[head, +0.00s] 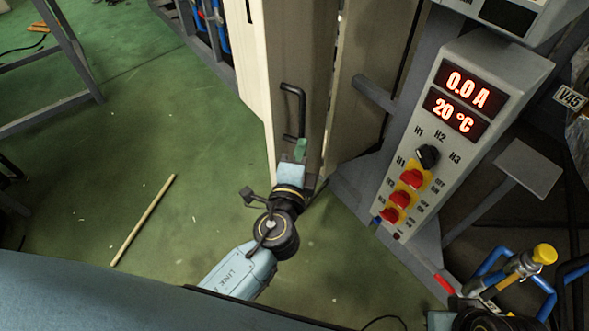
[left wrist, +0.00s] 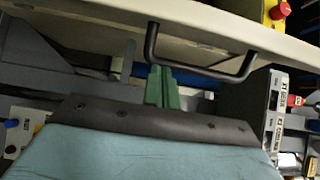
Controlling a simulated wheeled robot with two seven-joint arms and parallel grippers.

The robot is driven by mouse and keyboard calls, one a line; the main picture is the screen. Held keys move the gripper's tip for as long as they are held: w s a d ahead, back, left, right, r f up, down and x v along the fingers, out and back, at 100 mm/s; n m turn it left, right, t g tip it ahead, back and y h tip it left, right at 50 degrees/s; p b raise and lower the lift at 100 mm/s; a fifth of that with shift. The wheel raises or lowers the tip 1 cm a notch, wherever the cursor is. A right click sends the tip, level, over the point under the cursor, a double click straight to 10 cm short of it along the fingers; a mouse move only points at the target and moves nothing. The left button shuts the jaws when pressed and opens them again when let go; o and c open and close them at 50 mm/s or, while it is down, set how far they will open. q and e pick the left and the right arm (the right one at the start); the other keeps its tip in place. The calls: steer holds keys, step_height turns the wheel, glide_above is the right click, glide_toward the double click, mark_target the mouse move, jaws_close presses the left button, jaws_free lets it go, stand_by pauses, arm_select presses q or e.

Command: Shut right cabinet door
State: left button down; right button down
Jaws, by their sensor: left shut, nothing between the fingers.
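The right cabinet door (head: 297,60) is a tall beige panel, seen from above at an angle. It has a black bar handle (head: 302,105), which also shows across the top of the left wrist view (left wrist: 205,70). My left gripper (head: 301,146) is at the lower end of this handle, close to the panel. Its green fingers (left wrist: 162,86) are shut with nothing between them, near the left end of the handle. I cannot tell whether they touch the handle or door. My right gripper is not in view.
A grey control box (head: 462,120) with red displays and switches stands to the right of the cabinet. Blue tubing with a yellow cap (head: 543,254) is at lower right. A wooden stick (head: 143,220) lies on the green floor, which is mostly clear at left.

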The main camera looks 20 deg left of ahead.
mark_target(282, 146)
arm_select(q)
steer(key=shift+w+a, duration=0.15)
steer(key=shift+a, duration=0.85)
steer(key=shift+w+a, duration=0.15)
steer(key=shift+a, duration=0.85)
